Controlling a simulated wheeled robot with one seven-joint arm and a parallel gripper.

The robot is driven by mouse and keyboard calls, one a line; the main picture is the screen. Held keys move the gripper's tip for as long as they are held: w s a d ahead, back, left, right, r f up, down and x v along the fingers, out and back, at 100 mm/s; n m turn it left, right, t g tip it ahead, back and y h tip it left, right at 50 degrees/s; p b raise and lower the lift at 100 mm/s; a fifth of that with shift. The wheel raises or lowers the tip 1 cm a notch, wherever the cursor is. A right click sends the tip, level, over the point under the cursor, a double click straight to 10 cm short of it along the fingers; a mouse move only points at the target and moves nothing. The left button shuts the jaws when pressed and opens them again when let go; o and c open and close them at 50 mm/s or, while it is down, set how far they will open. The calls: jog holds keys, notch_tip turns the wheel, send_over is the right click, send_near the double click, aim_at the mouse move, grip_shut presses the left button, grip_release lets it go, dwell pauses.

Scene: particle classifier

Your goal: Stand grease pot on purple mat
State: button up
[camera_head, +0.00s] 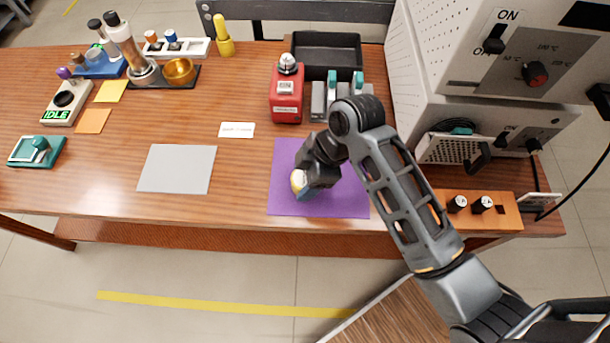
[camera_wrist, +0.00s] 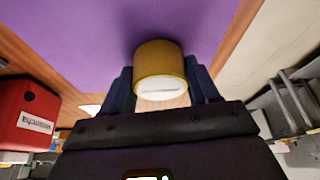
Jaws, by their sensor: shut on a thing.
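The purple mat (camera_head: 288,205) lies on the table near its front edge, right of a grey mat. My gripper (camera_head: 303,188) is over the left part of the purple mat. In the wrist view my gripper (camera_wrist: 163,88) is shut on the grease pot (camera_wrist: 160,62), a short yellow cylinder with a white end. The pot (camera_head: 297,180) shows only partly in the head view, mostly hidden by my gripper. The purple mat (camera_wrist: 90,35) fills the upper part of the wrist view behind the pot. I cannot tell whether the pot touches the mat.
A red container (camera_head: 286,103) stands just behind the purple mat, beside a grey holder (camera_head: 320,100). A black tray (camera_head: 327,50) is farther back. A large grey machine (camera_head: 480,120) stands at the right. The grey mat (camera_head: 177,168) at the left is bare.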

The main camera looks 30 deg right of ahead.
jog(key=shift+f, duration=0.15)
jog(key=o, duration=1.1)
jog(key=v, duration=1.2)
jog(key=shift+d, duration=0.1)
